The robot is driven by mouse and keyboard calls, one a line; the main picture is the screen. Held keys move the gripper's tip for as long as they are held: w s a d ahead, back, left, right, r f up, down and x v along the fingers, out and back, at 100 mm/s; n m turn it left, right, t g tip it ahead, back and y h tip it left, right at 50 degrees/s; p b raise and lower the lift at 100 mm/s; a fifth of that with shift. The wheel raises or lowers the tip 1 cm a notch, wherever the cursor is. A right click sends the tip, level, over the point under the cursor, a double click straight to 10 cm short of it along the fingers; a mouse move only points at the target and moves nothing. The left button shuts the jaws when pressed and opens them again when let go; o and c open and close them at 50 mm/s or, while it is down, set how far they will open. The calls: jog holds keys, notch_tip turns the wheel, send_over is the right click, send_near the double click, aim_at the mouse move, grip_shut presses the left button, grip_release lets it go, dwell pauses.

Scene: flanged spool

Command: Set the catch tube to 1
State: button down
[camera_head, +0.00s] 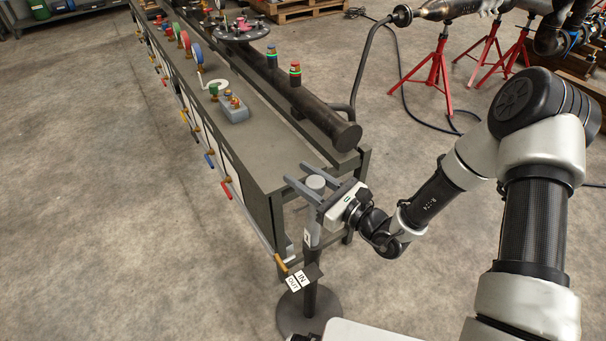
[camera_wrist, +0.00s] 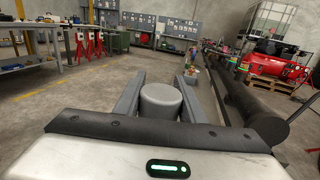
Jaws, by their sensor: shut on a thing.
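The catch tube (camera_head: 313,233) is a grey upright tube with a light round top, on a dark post; the top also shows in the wrist view (camera_wrist: 160,97). A small white label with a dark mark (camera_head: 307,237) is on its side; I cannot read it surely. My gripper (camera_head: 312,179) is shut on the upper tube, one long grey finger on each side; they show in the wrist view (camera_wrist: 160,95). White plates marked IN and OUT (camera_head: 294,282) sit lower on the stand. An orange handle (camera_head: 281,263) is beside them. The gripper hides part of the upper tube.
The post stands on a dark round base (camera_head: 308,313) by the end of a long bench (camera_head: 262,168). A thick dark pipe (camera_head: 325,125) runs along the bench. Red tripod stands (camera_head: 437,72) are at the back right. The floor at left is clear.

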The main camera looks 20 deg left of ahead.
jog(key=shift+s+d+f, duration=0.1)
jog(key=shift+f, duration=0.2)
jog(key=c, duration=1.3)
grip_release()
jog(key=shift+o, duration=0.7)
jog(key=shift+r, duration=0.1)
jog(key=v, duration=1.7)
jog(key=shift+s+d, duration=0.15)
